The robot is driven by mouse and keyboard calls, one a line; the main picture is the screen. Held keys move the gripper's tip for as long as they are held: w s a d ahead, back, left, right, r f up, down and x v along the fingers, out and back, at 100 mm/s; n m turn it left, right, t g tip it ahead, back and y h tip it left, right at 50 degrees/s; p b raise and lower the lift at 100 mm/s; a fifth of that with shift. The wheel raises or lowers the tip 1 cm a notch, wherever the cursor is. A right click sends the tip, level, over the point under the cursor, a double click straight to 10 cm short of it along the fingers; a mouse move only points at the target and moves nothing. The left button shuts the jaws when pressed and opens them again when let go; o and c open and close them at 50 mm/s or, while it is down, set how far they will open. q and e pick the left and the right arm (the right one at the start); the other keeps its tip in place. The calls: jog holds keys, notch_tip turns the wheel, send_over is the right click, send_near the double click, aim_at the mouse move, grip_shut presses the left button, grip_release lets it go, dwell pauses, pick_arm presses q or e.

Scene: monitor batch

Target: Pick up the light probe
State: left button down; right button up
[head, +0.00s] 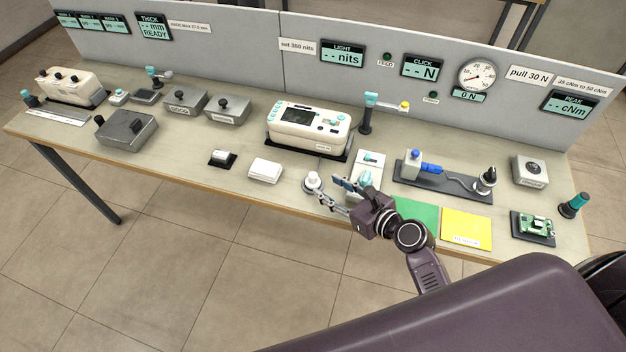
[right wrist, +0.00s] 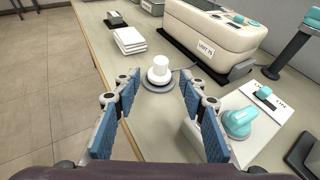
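What looks like the light probe (head: 313,182) is a small white cylinder on a round grey base. It stands upright on the bench near its front edge. In the right wrist view the probe (right wrist: 159,68) is centred just beyond my right gripper (right wrist: 158,92), whose blue-padded fingers are spread on either side with nothing between them. In the head view my right gripper (head: 333,193) is just to the right of the probe, apart from it as far as I can tell. My left gripper is not in view.
A cream instrument (head: 308,130) stands behind the probe. A white box with a teal knob (right wrist: 237,122) is close to my right finger. White pads (head: 265,170) lie left of the probe. Green (head: 414,213) and yellow (head: 466,229) sheets lie to the right. The bench front edge is close.

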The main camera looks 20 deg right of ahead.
aim_at(316, 177)
jog(key=shift+w+d+m, duration=0.1)
jog(key=shift+w+m, duration=0.2)
jog(key=shift+w+f, duration=0.1)
jog(key=shift+w, duration=0.25)
jog(key=x, duration=0.7)
jog(key=shift+a+r+p, duration=0.25)
jog(key=shift+p, duration=0.1)
jog(key=shift+s, duration=0.1)
grip_shut()
